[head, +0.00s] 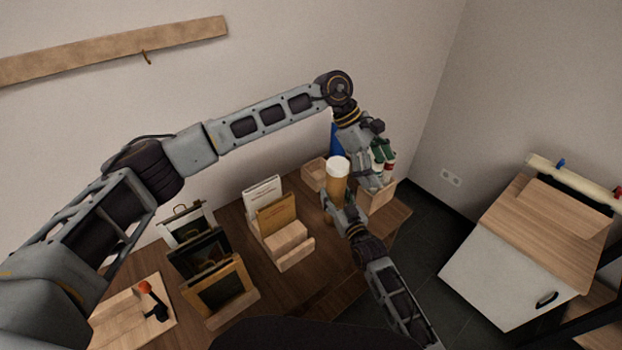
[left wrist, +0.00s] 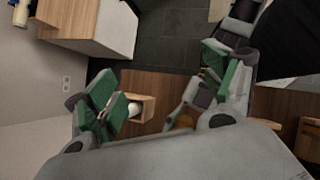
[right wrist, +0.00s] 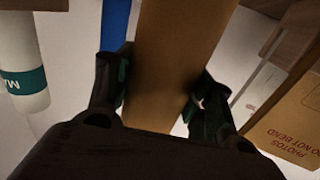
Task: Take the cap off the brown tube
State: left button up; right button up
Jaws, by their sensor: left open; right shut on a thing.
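The brown tube (head: 336,188) stands roughly upright in the head view, with its pale cap (head: 337,163) on top. My right gripper (head: 337,207) is shut on the tube's lower part. In the right wrist view the brown tube (right wrist: 172,60) rises between the green-padded fingers (right wrist: 160,95). My left gripper (head: 378,166) is open, just right of the cap and apart from it. In the left wrist view its green-padded fingers (left wrist: 160,92) are spread wide.
A wooden box (head: 377,197) stands behind at the table's right. A blue object (head: 335,138) is behind the tube. A wooden holder with a brown envelope (head: 277,217) and several frames (head: 217,280) stand left. A white tube with a teal label (right wrist: 20,72) shows in the right wrist view.

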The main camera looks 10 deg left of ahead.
pick_arm(q)
jog(key=s+d+r+n+h, duration=0.4)
jog(key=r+n+h, duration=0.3)
jog(key=n+h, duration=0.35)
jog(key=w+a+r+n+t+h, duration=0.15)
jog(key=a+r+n+t, duration=0.35)
jog(key=n, duration=0.6)
jog(key=w+a+f+n+t+y, duration=0.1)
jog(key=a+f+n+t, duration=0.1)
jog(key=n+t, duration=0.3)
jog(key=w+a+f+n+t, duration=0.1)
jog(key=a+n+t, duration=0.2)
jog(key=n, duration=0.5)
jog(key=n+t+y, duration=0.2)
jog(key=n+y, duration=0.7)
jog(key=n, duration=0.9)
send_near(337, 164)
jog(key=s, duration=0.1)
jog(key=shift+s+a+r+m, duration=0.1)
jog(key=shift+a+r+m, duration=0.05)
jog(key=shift+a+m, duration=0.15)
jog(key=shift+x, duration=6.05)
